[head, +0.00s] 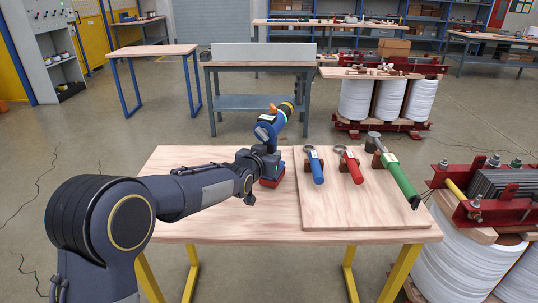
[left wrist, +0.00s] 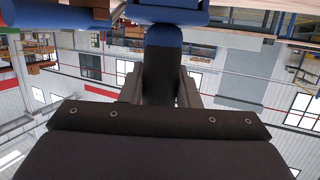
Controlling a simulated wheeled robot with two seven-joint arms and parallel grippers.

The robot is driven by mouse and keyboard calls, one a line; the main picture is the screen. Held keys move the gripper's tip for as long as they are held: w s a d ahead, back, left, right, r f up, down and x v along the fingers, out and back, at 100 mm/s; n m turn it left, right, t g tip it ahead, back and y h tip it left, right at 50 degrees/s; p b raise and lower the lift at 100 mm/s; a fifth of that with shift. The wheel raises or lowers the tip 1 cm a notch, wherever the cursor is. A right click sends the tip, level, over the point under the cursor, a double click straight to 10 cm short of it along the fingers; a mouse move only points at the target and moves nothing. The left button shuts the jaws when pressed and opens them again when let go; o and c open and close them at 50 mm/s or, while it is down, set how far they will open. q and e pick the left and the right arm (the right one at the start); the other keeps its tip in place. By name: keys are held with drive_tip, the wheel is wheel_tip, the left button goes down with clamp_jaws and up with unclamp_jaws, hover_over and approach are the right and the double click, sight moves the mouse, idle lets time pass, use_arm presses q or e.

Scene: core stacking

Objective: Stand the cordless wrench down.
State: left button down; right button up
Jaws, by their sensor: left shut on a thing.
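The cordless wrench (head: 265,131) is blue with an orange part on top and a yellow and green ringed nose pointing up and to the right. My left gripper (head: 262,158) is shut on its handle, which shows dark and blue between the fingers in the left wrist view (left wrist: 164,65). The wrench is about upright. Its dark and red foot (head: 271,181) is low over the wooden table (head: 210,228), left of the raised board; I cannot tell whether it touches. My gripper partly hides the handle. My right gripper is not in view.
A wooden board (head: 350,215) on the table's right carries a blue-handled tool (head: 317,170), a red-handled tool (head: 353,168) and a long green-handled tool (head: 398,178). The table's front left is clear apart from my arm. A transformer (head: 460,245) with white coils stands close at the right.

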use_arm(q)
drive_tip(key=shift+f+b, duration=0.15)
drive_tip(key=shift+b, duration=0.25)
drive_tip(key=c, duration=1)
unclamp_jaws()
drive_tip(key=shift+f, duration=0.35)
drive_tip(key=v, duration=0.8)
drive_tip(key=shift+d+r, duration=0.1)
drive_tip(key=shift+r, duration=0.1)
